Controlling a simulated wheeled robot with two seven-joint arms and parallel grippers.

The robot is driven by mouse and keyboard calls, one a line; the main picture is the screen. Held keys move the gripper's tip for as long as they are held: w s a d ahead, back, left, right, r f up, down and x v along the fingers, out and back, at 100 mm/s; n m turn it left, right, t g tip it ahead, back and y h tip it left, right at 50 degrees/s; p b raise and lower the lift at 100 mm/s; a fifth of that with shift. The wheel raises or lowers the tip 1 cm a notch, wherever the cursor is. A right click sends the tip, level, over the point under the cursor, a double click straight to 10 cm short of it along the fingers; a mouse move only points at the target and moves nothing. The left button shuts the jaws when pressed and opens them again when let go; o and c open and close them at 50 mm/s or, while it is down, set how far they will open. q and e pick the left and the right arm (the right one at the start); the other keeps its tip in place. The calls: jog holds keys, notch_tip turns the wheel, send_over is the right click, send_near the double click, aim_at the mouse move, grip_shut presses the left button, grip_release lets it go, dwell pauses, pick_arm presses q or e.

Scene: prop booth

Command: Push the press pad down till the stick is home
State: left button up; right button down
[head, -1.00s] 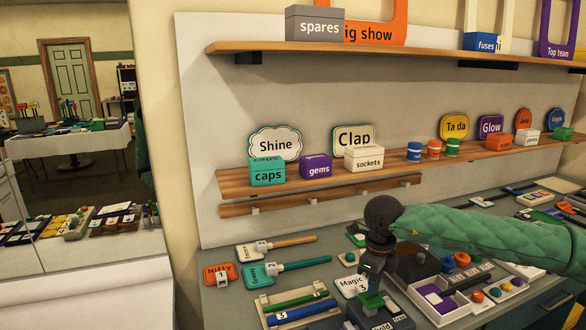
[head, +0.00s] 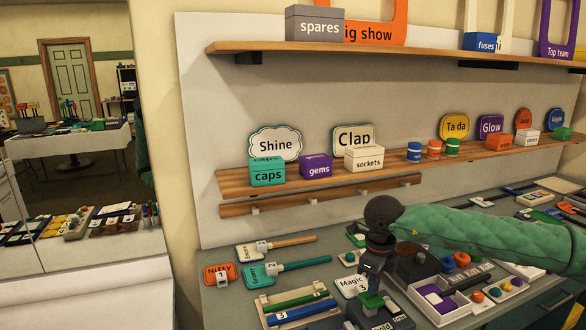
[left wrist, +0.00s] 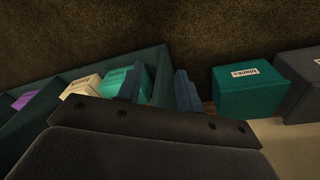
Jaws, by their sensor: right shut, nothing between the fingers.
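The green press pad (head: 370,300) is at the bottom of the head view, on a dark press base (head: 392,322) with "hold" and "free" lettering. My right gripper (head: 366,284) is shut and empty, pointing down just above the pad. I cannot tell whether its tips touch the pad. A white "Magic 3" sign (head: 351,286) lies beside the press. I cannot make out the stick in the press or how deep it sits. My left gripper (left wrist: 159,88) shows in the left wrist view with its two dark fingers apart, near several boxes.
Left of the press, a tray (head: 268,302) holds green and blue sticks. Teal (head: 290,266) and wooden (head: 294,240) sticks with signs lie behind it. A parts tray (head: 440,310) with purple pieces stands to the right. A wooden shelf (head: 330,180) runs along the back wall.

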aim_at(372, 297)
pick_arm(q)
jog(key=shift+d+r+b, duration=0.1)
jog(key=shift+r+b, duration=0.55)
jog(key=shift+r, duration=2)
pick_arm(e)
jog(key=shift+f, duration=0.75)
